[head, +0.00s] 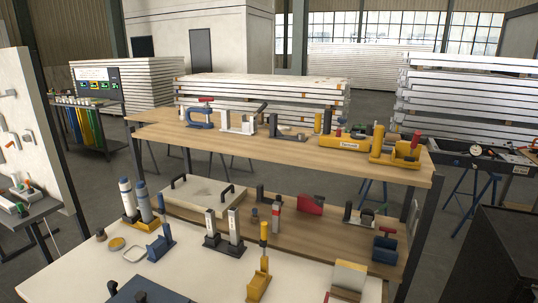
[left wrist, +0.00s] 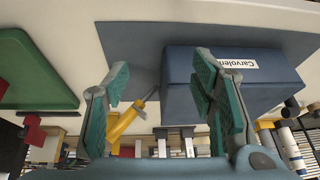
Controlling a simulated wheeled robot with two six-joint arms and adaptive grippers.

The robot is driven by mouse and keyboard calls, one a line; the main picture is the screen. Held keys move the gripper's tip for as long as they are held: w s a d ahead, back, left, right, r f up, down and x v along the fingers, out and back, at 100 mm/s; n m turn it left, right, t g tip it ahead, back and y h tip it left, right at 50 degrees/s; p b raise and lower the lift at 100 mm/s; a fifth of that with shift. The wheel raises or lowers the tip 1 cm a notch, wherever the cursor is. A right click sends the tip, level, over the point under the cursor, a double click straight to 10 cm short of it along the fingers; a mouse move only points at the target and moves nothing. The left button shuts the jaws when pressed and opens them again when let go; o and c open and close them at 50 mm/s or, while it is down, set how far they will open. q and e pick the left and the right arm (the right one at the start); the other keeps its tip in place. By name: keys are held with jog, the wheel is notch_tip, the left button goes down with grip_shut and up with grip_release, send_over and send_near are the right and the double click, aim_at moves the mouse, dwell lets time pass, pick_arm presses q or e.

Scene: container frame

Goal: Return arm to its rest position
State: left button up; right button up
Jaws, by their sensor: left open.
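My left gripper (left wrist: 160,78) shows in the left wrist view with its two teal-padded fingers spread apart. Nothing is held between them. A dark blue box with a white label (left wrist: 255,75) is behind the right finger, on a dark mat (left wrist: 130,40); I cannot tell whether the finger touches it. Neither arm nor gripper shows in the head view. My right gripper is in neither view.
In the head view, a white tabletop (head: 75,270) holds several tools and stands. Behind it is a wooden workbench (head: 285,143) with clamps and yellow fixtures. A dark cabinet (head: 490,260) stands at right. In the wrist view, a green tray (left wrist: 35,75) is at left.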

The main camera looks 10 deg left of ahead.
pick_arm(q)
jog(key=s+d+f+n+y, duration=0.1)
jog(key=s+d, duration=0.2)
jog(key=s, duration=0.3)
jog(key=s+d+f+g, duration=0.1)
jog(key=s+d, duration=0.2)
jog(key=s, duration=0.4)
jog(key=s+d+f+n+y, duration=0.1)
jog(key=s+d, duration=0.3)
jog(key=s, duration=0.2)
notch_tip(320, 180, down, 21)
jog(key=s+a+g, duration=0.2)
jog(key=a, duration=0.1)
jog(key=s+f, duration=1.1)
jog(key=s, duration=0.2)
jog(key=shift+g+h, duration=0.3)
